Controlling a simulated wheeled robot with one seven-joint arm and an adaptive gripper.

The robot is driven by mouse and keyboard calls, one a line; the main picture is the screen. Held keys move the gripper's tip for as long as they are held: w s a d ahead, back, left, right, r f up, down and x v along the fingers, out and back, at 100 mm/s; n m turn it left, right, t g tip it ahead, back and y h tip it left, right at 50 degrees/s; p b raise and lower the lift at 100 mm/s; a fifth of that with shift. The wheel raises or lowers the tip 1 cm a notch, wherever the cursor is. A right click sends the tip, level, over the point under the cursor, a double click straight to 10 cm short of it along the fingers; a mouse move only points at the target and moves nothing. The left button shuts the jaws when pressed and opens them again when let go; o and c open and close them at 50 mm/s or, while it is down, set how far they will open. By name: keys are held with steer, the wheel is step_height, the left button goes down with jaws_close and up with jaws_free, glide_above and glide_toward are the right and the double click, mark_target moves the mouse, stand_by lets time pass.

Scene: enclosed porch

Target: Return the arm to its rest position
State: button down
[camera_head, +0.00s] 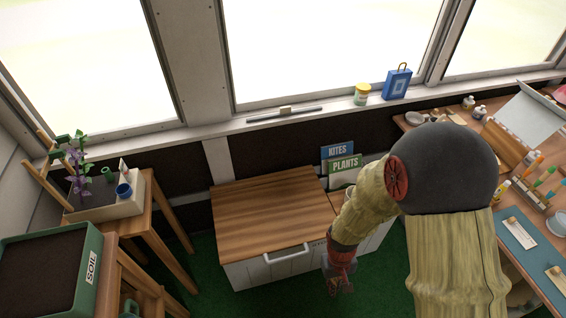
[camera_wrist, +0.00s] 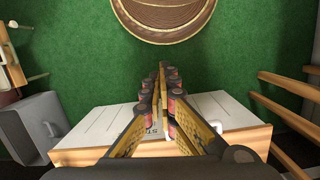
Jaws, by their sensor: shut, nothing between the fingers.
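My arm rises at the right of the head view and bends down toward the floor. My gripper (camera_head: 340,284) hangs in front of the right part of the wooden-topped chest, pointing down. In the wrist view my gripper (camera_wrist: 164,68) has its two fingers together with nothing between them. The chest (camera_head: 268,210) has a closed lid and a pale front with a handle. Its wooden edge also shows in the wrist view (camera_wrist: 85,156), behind the fingers. My arm hides part of the chest's right side.
A workbench (camera_head: 530,262) with craft things stands at the right, close to my arm. A plant stand (camera_head: 160,205) and a green soil box (camera_head: 100,282) are at the left.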

steer(key=s+d+r+m+t, duration=0.1)
steer(key=r+t, duration=0.2)
steer(key=r, duration=1.6)
steer(key=d+r+m+t, duration=0.1)
steer(key=r+t, duration=0.3)
steer(key=r, duration=1.6)
steer(key=shift+s+d+r+t, duration=0.3)
steer(key=shift+s+d, duration=0.1)
steer(key=shift+d, duration=0.1)
